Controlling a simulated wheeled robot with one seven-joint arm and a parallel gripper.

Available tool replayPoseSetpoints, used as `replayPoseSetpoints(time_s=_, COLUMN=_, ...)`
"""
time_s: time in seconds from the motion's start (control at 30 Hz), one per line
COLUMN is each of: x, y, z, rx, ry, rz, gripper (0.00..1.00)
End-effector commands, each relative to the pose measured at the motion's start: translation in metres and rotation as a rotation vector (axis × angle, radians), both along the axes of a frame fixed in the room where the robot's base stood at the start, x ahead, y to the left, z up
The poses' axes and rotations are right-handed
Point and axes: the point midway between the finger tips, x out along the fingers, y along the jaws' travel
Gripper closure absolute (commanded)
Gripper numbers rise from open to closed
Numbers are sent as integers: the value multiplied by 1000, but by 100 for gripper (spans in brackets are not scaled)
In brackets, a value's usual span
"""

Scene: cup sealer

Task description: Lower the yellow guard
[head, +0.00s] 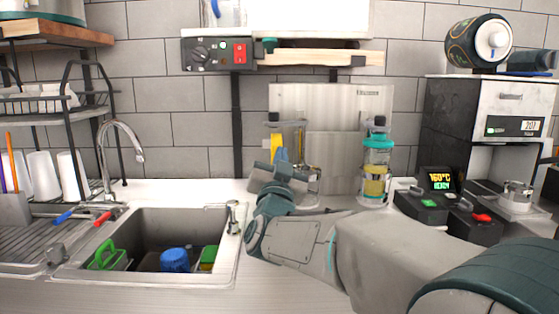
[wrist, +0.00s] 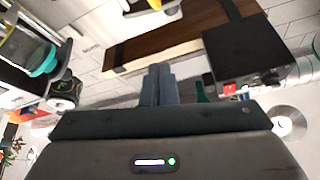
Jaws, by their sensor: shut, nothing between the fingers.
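My gripper (head: 278,158) is raised in front of the steel back panel (head: 335,125), over the counter right of the sink. In the wrist view its two fingers (wrist: 158,85) are together with nothing between them. A small yellow patch (head: 267,143) shows just beside the gripper in the head view, partly covered by it. I cannot tell whether it is the yellow guard. The machine with a lit 160°C display (head: 440,179) stands at the right, clear of my gripper. No guard can be made out on it.
A clear dispenser with a teal collar (head: 377,143) stands right of my gripper. A sink (head: 150,225) holds dishes on the left. A wooden shelf (head: 320,57) and a control box (head: 216,53) hang above. A coffee machine (head: 515,120) stands far right.

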Motion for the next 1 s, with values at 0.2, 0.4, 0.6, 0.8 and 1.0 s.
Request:
replayPoseSetpoints(time_s=0.2, x=35, y=-5, z=18, rx=-1, ry=1, rz=-3, gripper=100)
replayPoseSetpoints(time_s=0.4, x=73, y=-9, z=35, rx=-1, ry=1, rz=-1, gripper=100)
replayPoseSetpoints(time_s=0.6, x=87, y=-3, z=19, rx=-2, ry=6, rz=2, gripper=100)
replayPoseSetpoints(time_s=0.8, x=88, y=2, z=3, rx=-2, ry=4, rz=1, gripper=100)
replayPoseSetpoints(time_s=1.0, x=88, y=3, z=1, rx=-1, ry=2, rz=1, gripper=100)
